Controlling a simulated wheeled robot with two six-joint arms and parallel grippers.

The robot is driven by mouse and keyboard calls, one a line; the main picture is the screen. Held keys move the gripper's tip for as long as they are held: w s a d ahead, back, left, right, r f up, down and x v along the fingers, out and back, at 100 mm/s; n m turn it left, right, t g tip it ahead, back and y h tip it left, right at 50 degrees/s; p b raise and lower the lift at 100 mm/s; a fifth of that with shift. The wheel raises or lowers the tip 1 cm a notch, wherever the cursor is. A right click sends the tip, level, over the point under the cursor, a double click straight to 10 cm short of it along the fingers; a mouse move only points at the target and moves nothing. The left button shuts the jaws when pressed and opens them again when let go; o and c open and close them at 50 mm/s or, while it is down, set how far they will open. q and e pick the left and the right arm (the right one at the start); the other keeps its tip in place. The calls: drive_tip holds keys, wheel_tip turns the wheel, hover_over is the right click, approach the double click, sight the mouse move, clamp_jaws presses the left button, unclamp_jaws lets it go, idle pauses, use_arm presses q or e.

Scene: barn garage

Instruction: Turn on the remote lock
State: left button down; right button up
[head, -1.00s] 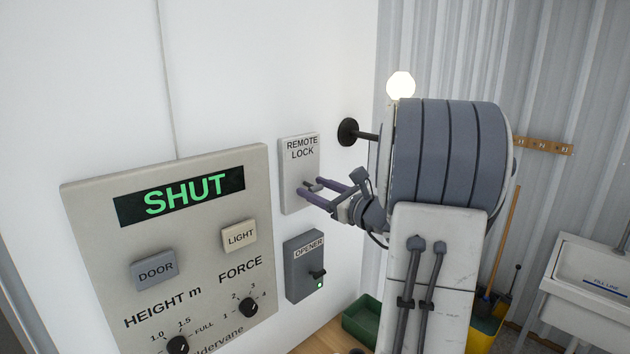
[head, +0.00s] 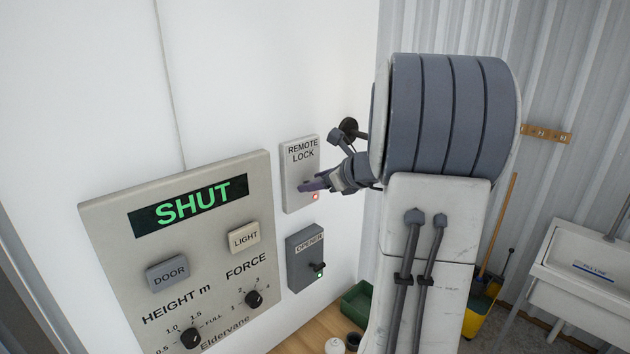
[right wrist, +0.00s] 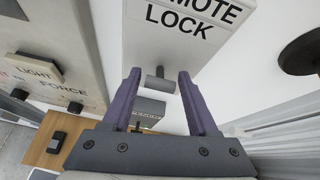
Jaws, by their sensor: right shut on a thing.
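The remote lock (head: 300,160) is a pale plate on the white wall, labelled REMOTE LOCK. A small red light (head: 315,197) glows near its lower edge. My right gripper (head: 304,187) is at the lower part of the plate, coming in from the right. In the right wrist view, its purple fingers stand on either side of the plate's short grey switch lever (right wrist: 160,84). In the head view the fingers hide the lever. My left gripper is in neither view.
Left of the lock is a control panel (head: 110,240) with a green SHUT display, buttons and knobs. A grey OPENER box (head: 303,270) with a green light is just below the lock. A black round knob (head: 349,128) sticks out to the right. A sink (head: 580,262) stands far right.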

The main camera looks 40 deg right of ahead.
drive_tip(key=o, duration=1.4)
drive_tip(key=shift+c, duration=0.2)
drive_tip(key=b+v, duration=0.3)
drive_tip(key=v, duration=0.7)
drive_tip(key=shift+s+b, duration=0.2)
drive_tip(key=shift+b, duration=0.1)
drive_tip(key=shift+r, duration=0.1)
